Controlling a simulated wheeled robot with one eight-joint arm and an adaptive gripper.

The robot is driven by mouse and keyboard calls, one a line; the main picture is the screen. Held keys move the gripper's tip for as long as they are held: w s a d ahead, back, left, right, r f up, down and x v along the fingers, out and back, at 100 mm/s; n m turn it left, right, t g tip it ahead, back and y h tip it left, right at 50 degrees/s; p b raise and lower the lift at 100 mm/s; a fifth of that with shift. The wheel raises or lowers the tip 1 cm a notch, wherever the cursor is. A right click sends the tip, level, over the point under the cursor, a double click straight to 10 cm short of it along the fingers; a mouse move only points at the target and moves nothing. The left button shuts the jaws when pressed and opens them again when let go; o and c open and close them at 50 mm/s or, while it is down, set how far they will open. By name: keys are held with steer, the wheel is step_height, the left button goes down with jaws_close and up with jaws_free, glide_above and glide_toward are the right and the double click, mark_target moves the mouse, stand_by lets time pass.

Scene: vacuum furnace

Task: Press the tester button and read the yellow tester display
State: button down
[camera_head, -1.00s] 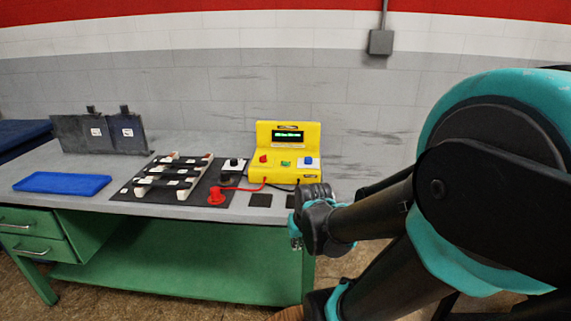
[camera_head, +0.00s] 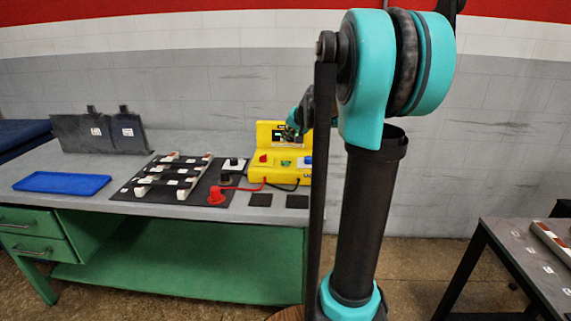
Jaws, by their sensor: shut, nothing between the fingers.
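The yellow tester (camera_head: 262,172) stands at the right end of the green workbench. Its upper dark display (camera_head: 281,134) is partly covered by my gripper, and its reading is not legible. My gripper (camera_head: 290,137) is small and dark with teal parts. It is shut and empty, in front of the display and above the green button. I cannot tell whether it touches the tester.
A red lead (camera_head: 240,188) runs from a red plug (camera_head: 216,197) to the tester. Another table (camera_head: 505,262) stands right.

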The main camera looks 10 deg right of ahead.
mark_target(287, 163)
steer(key=shift+w+d+r, duration=0.3)
steer(key=shift+w+r, duration=0.2)
steer(key=shift+w, duration=0.3)
steer(key=shift+f, duration=0.1)
steer(key=shift+f, duration=4.3)
steer(key=shift+f, duration=0.15)
steer(key=shift+f, duration=0.25)
steer(key=shift+f, duration=0.4)
steer(key=shift+r, duration=0.8)
